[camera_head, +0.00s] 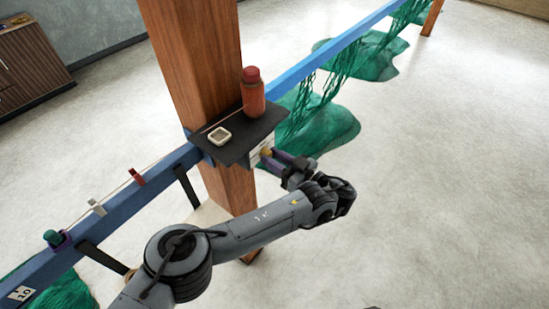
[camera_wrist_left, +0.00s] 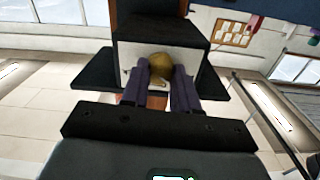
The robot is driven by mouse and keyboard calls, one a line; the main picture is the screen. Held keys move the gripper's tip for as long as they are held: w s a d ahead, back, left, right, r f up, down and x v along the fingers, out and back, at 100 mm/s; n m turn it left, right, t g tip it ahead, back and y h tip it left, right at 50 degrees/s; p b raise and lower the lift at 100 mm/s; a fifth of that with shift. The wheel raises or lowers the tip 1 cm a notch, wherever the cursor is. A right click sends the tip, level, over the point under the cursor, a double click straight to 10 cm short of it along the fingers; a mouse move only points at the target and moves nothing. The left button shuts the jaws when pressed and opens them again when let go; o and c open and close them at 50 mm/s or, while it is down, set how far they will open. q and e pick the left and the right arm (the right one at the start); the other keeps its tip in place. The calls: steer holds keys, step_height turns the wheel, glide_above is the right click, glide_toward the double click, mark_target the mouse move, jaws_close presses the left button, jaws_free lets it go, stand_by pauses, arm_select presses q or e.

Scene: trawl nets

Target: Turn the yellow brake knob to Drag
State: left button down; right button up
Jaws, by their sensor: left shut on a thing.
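The yellow brake knob (camera_head: 266,152) sits on the front of a white-faced box under a small dark shelf on the wooden post. It also shows in the left wrist view (camera_wrist_left: 173,71), between the purple fingers. My left gripper (camera_head: 272,156) is shut on the knob, with one finger on each side of it; it fills the middle of the left wrist view (camera_wrist_left: 159,75). The white face (camera_wrist_left: 128,57) of the box is partly covered by the fingers, and I cannot read any marks on it or the knob's setting. My right gripper is not in view.
A red bottle (camera_head: 253,95) and a small pale square dish (camera_head: 219,136) stand on the dark shelf (camera_head: 238,150) just above the knob. A blue rail (camera_head: 130,198) with clips runs past the wooden post (camera_head: 195,60). Green nets (camera_head: 325,128) lie behind. Floor at right is clear.

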arm_select(q)
steer(key=m, duration=1)
steer(key=shift+m, duration=0.3)
stand_by(0.5)
steer(key=c, duration=0.8)
jaws_free()
steer(key=shift+c, duration=0.2)
steer(key=shift+s, duration=0.1)
